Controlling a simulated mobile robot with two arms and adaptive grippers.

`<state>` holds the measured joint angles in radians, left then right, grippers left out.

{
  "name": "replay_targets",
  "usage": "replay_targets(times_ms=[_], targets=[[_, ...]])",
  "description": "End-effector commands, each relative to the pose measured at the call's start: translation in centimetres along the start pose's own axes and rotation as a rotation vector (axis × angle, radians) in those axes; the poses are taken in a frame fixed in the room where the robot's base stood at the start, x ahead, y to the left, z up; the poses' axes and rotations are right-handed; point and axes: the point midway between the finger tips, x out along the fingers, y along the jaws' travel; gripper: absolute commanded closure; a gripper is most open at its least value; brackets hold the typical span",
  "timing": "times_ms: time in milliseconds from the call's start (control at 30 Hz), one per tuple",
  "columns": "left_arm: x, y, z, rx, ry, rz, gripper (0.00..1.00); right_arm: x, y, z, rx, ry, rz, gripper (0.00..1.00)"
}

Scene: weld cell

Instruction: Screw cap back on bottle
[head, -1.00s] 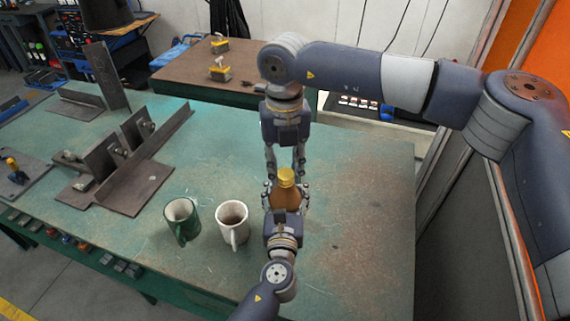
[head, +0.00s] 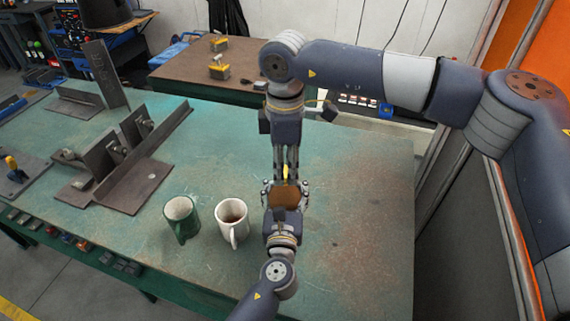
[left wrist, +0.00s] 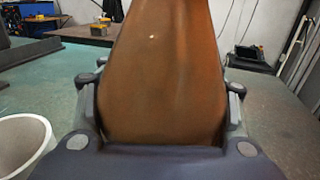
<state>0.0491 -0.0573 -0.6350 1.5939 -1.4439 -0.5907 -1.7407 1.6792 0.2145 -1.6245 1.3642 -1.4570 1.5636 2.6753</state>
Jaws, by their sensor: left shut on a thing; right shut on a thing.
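The brown bottle (head: 285,197) stands upright over the bench, between the fingers of my left gripper (head: 285,190). In the left wrist view the bottle (left wrist: 160,80) fills the middle, with a finger of my left gripper (left wrist: 161,105) on each side. My right gripper (head: 286,172) points down from above and is shut on the yellow cap (head: 285,173), which shows as a thin strip between its fingers. The cap is at the top of the bottle. The fingers hide the neck, so I cannot tell how tightly the cap sits.
A white mug (head: 231,222) and a green mug (head: 181,222) stand just left of the bottle. Steel angle pieces (head: 130,165) lie on the green bench (head: 350,200) at the left. The bench right of the bottle is clear. A brown table (head: 190,75) stands behind.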

Motion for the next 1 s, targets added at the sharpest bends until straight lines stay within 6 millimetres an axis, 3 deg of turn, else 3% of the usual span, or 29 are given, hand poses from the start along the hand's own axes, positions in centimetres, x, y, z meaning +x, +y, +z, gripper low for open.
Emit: replay_targets(times_ms=[200,567,600,667,1000], targets=[[-0.03,0.0,-0.08,-0.001,0.002,0.0,1.0,-0.05,0.03,0.02,0.262,0.001,0.003,0.78],[-0.03,0.0,-0.08,0.0,0.002,0.0,1.0,-0.06,0.04,0.02,0.305,0.002,0.003,0.78],[-0.03,0.0,-0.08,0.0,0.002,0.0,1.0,-0.06,0.04,0.02,0.304,0.002,0.003,0.66],[-0.03,0.0,-0.08,0.0,0.002,0.0,1.0,-0.06,0.04,0.02,0.304,0.002,0.003,0.52],[-0.03,0.0,-0.08,-0.001,0.002,0.0,1.0,-0.06,0.0,0.0,0.302,0.001,0.002,0.5]])
